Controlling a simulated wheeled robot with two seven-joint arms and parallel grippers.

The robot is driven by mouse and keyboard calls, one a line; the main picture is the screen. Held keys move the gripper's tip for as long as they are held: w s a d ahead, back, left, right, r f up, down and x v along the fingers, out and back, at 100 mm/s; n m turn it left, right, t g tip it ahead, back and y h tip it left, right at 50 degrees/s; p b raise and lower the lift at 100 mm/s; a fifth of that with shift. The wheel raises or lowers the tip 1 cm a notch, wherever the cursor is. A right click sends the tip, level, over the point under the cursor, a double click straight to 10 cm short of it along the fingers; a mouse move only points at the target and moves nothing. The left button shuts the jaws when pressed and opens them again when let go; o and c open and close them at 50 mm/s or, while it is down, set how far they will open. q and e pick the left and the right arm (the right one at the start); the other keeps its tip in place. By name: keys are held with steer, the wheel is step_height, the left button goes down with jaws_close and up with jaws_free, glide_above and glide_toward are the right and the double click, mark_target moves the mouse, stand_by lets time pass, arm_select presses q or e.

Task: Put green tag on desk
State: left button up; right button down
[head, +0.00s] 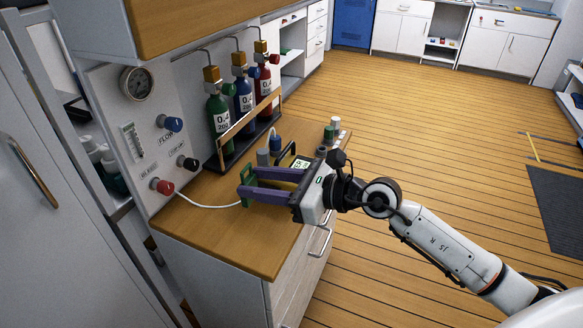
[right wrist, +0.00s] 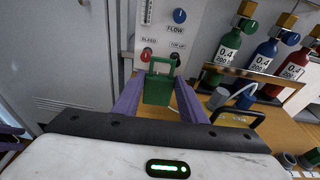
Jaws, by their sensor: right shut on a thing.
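The green tag (head: 246,199) shows at the fingertips of my right gripper (head: 250,183) in the head view. In the right wrist view the green tag (right wrist: 158,90) sits between the two purple fingers, with a loop at its top. The right gripper is shut on it. The desk (head: 215,240) is the wooden top under the gripper. I cannot tell whether the tag touches the desk or hangs just above it. My left gripper is not in view.
A panel with a gauge (head: 136,84) and knobs stands behind the desk. A rack holds green (head: 220,122), blue (head: 243,97) and red (head: 263,82) bottles. A white hose (head: 205,205) lies on the desk. Small items (head: 331,132) stand at its right end. The front left desktop is clear.

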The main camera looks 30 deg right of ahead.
steer(key=shift+w+d, duration=0.1)
steer(key=shift+w, duration=0.35)
step_height(320, 180, down, 10)
steer(key=b, duration=0.3)
steer(key=shift+w+r+b, duration=0.1)
steer(key=shift+b, duration=0.3)
steer(key=shift+f, duration=0.2)
steer(key=c, duration=1.1)
jaws_free()
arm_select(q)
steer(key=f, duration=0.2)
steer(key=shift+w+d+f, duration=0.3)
arm_select(e)
steer(key=shift+r, duration=0.1)
